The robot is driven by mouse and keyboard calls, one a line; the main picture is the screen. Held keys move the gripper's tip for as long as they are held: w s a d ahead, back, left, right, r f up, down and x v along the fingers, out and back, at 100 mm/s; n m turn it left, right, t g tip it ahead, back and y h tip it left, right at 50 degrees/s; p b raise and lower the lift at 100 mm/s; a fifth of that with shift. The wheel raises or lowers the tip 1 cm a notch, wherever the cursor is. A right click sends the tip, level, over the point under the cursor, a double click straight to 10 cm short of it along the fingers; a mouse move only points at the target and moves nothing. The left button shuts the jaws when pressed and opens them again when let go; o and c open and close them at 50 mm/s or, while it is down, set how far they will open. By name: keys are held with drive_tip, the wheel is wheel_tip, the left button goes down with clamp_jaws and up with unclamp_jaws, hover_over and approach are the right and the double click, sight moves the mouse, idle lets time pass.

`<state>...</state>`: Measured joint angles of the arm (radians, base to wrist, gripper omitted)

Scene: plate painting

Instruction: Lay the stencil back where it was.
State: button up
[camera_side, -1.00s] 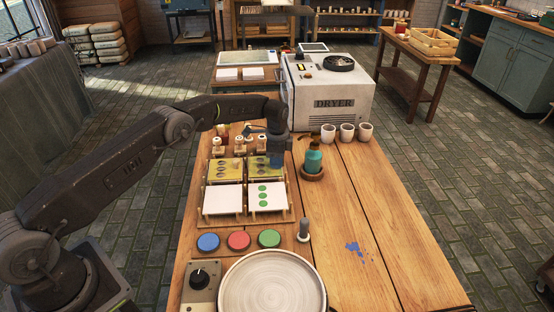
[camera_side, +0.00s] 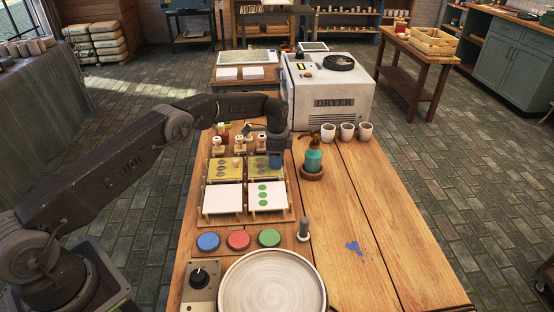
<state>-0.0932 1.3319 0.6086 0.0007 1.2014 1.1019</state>
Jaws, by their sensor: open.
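Two yellow stencils with dark holes lie side by side in the back row of a wooden rack (camera_side: 246,219). The left stencil (camera_side: 220,176) is in plain view. The right stencil (camera_side: 258,175) is partly hidden at its right side by my gripper (camera_side: 275,163). My gripper points down over the right edge of that stencil and is open. I cannot tell whether its fingers touch the stencil.
In the rack's front row lie a blank white card (camera_side: 222,199) and a white card with green dots (camera_side: 281,197). Blue, red and green pads, a round plate (camera_side: 273,285) and a teal bottle (camera_side: 313,162) stand nearby. A dryer (camera_side: 333,85) stands behind. The table's right side is mostly clear.

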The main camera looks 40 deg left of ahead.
drive_tip(key=s+d+r+n+t, duration=0.1)
drive_tip(key=s+r, duration=0.2)
drive_tip(key=r, duration=0.7)
drive_tip(key=s+d+r+n, duration=0.1)
drive_tip(key=s+r+n, duration=0.15)
drive_tip(key=r, duration=0.65)
drive_tip(key=s+d+r+n+t, duration=0.1)
drive_tip(key=s+r, duration=0.3)
drive_tip(key=r, duration=0.6)
drive_tip(key=s+d+r+n+t, duration=0.1)
drive_tip(key=s+r+n, duration=0.15)
drive_tip(key=s, duration=0.85)
drive_tip(key=s+d+r+n+t, duration=0.1)
drive_tip(key=s+r+n, duration=0.15)
drive_tip(key=s, duration=0.85)
drive_tip(key=s+f+n+t, duration=0.1)
drive_tip(key=s+f, duration=0.4)
drive_tip(key=s, duration=0.6)
drive_tip(key=shift+d+f+n+t, duration=0.3)
drive_tip(key=shift+d+n, duration=0.15)
drive_tip(key=shift+n, duration=0.1)
